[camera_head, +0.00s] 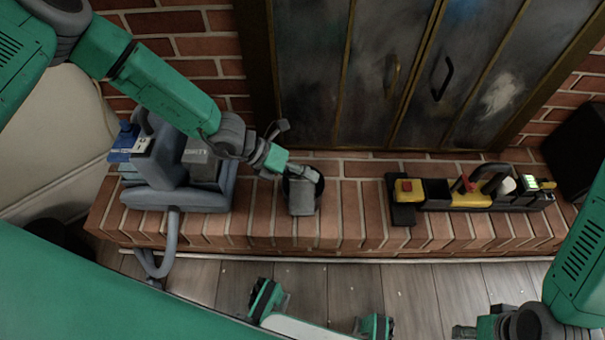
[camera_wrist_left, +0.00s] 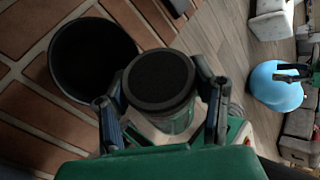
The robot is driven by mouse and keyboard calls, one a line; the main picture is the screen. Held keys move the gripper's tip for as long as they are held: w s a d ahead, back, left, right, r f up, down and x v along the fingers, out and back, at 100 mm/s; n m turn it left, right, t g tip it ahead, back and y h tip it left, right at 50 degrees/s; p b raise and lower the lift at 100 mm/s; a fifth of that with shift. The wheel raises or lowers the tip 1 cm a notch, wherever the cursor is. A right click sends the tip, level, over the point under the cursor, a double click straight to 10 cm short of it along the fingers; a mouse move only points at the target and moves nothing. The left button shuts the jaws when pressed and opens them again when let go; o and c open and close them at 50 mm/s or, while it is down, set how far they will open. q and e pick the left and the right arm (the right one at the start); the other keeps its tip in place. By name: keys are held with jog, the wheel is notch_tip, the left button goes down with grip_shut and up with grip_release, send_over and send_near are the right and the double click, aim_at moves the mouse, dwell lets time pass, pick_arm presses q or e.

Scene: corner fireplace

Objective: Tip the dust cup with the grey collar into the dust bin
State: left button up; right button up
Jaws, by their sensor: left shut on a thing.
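My left gripper (camera_head: 280,162) is shut on the dust cup (camera_head: 302,198), with one finger on each side of it. In the left wrist view the cup (camera_wrist_left: 160,80) shows a round dark end with a dark grey rim, and a clearer body below. In the head view the cup covers part of the bin. In the left wrist view the bin's dark opening (camera_wrist_left: 90,52) lies beside the cup. My right gripper (camera_head: 466,331) is partly visible at the bottom right, away from both.
A grey-blue vacuum-like machine (camera_head: 175,196) with a hose stands left on the brick hearth (camera_head: 345,222). A black tool tray (camera_head: 435,196) with yellow and red items lies right. Glass fireplace doors (camera_head: 385,70) rise behind. Bare hearth lies between bin and tray.

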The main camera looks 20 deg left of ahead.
pick_arm(q)
jog(key=shift+f+b, duration=0.25)
jog(key=shift+b, duration=1.2)
jog(key=shift+f+g, duration=0.1)
jog(key=shift+g, duration=0.2)
jog(key=shift+f+n+h+p, duration=0.15)
jog(key=shift+n+h+p, duration=0.15)
jog(key=shift+f+g, duration=0.15)
jog(key=shift+g, duration=0.15)
jog(key=shift+s+f+g, duration=0.1)
jog(key=shift+f+g, duration=0.05)
jog(key=shift+g, duration=0.15)
jog(key=shift+f+n, duration=0.3)
jog(key=shift+n, duration=0.1)
